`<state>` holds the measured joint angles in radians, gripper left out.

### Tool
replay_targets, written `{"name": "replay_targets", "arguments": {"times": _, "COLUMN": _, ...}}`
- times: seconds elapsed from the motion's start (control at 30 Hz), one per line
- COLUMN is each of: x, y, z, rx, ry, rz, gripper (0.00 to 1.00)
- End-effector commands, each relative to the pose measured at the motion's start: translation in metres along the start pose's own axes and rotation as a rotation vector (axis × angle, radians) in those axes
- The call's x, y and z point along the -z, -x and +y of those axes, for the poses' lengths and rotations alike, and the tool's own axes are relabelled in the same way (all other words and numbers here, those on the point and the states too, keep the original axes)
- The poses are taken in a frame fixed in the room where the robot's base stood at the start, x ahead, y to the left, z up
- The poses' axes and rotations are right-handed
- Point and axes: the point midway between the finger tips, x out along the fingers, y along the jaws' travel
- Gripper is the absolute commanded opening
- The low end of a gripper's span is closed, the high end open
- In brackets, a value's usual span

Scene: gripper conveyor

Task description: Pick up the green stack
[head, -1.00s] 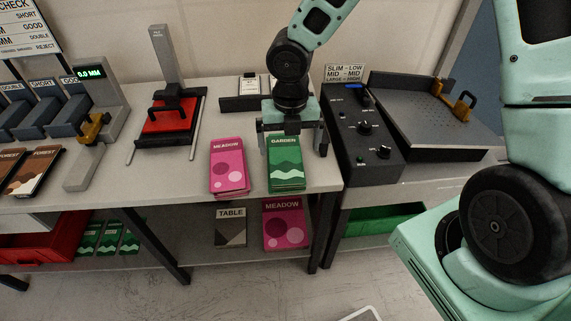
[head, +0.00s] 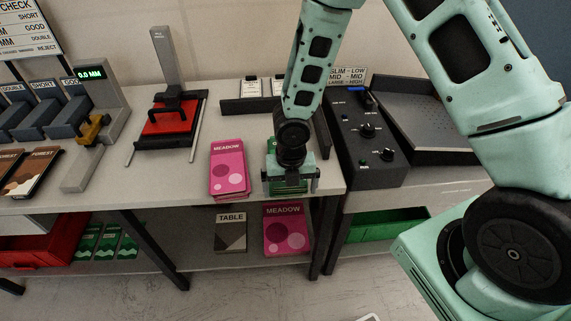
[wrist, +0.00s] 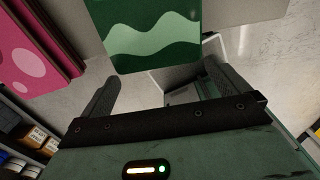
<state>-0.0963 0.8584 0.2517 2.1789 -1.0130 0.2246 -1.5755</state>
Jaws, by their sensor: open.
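The green stack (wrist: 152,38) lies on the table, its top cover showing pale and dark green waves. In the head view my gripper (head: 290,187) is right over it and hides most of it. In the wrist view my gripper (wrist: 160,88) is open, with one finger to each side and the stack's near edge just beyond the space between the fingertips. Nothing is held. I cannot tell whether the fingers touch the stack.
A pink Meadow stack (head: 229,168) lies close on the left; it also shows in the wrist view (wrist: 38,45). A dark control box (head: 366,145) stands to the right. A red-plated press (head: 170,120) is further left. The lower shelf holds Table (head: 231,230) and Meadow (head: 286,229) stacks.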

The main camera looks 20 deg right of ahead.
Motion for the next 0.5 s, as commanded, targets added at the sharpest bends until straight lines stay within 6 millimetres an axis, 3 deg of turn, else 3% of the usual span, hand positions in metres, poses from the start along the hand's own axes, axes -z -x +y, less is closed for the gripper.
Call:
{"name": "replay_targets", "arguments": {"times": 0.1, "x": -0.0003, "y": -0.0097, "z": 0.0000, "rx": 0.000, "ry": -0.001, "rz": -0.001, "gripper": 1.00}}
{"name": "replay_targets", "arguments": {"times": 0.33, "x": -0.0005, "y": -0.0102, "z": 0.0000, "rx": -0.001, "ry": -0.001, "rz": -0.001, "gripper": 1.00}}
{"name": "replay_targets", "arguments": {"times": 0.37, "x": -0.0005, "y": -0.0101, "z": 0.0000, "rx": -0.001, "ry": -0.001, "rz": -0.001, "gripper": 0.94}}
{"name": "replay_targets", "arguments": {"times": 0.5, "x": -0.0004, "y": -0.0100, "z": 0.0000, "rx": -0.001, "ry": -0.001, "rz": -0.001, "gripper": 0.56}}
